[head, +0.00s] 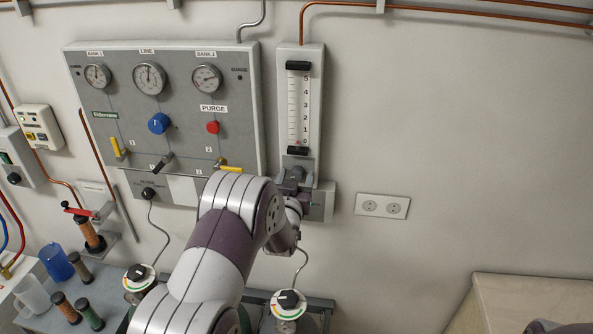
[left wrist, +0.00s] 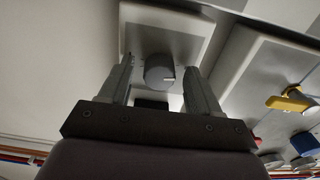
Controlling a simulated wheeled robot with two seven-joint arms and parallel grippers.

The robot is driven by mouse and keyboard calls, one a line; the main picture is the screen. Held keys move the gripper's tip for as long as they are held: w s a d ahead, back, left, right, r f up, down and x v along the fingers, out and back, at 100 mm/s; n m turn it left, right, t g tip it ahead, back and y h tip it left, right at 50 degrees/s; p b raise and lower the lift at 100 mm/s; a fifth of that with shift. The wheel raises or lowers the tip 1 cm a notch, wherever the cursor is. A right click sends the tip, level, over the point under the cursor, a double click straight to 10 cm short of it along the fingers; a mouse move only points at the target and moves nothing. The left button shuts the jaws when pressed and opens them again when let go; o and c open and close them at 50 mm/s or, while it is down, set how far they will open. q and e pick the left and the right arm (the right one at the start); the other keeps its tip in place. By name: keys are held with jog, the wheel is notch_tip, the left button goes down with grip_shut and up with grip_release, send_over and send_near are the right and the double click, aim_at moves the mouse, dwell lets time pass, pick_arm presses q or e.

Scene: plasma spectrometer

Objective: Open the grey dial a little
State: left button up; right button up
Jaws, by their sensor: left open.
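The grey dial (left wrist: 160,72) shows in the left wrist view as a round grey knob with a pale mark on its right side. It sits on a light grey housing. My left gripper (left wrist: 159,80) is open, with one finger on each side of the dial and a visible gap on both sides. In the head view my left gripper (head: 296,182) is at the foot of the flow meter (head: 313,110). There the gripper and wrist cover the dial, so I cannot make it out. My right gripper is not in view.
Left of the flow meter is a gas panel (head: 185,100) with gauges, a blue knob (head: 158,123), a red knob (head: 213,127) and yellow levers. A wall socket (head: 382,206) is to the right. Regulators (head: 289,302) stand below.

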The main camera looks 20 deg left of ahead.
pick_arm(q)
jog(key=shift+d+r, duration=0.1)
jog(key=shift+w, duration=0.15)
jog(key=shift+c, duration=0.3)
jog(key=shift+w, duration=0.1)
jog(key=c, duration=1)
jog(key=shift+f+m+b, duration=0.35)
jog(key=shift+m+b, duration=0.15)
jog(key=shift+b, duration=0.3)
jog(key=shift+r+m+b, duration=0.15)
jog(key=shift+m+b, duration=2.35)
jog(key=shift+b, duration=0.25)
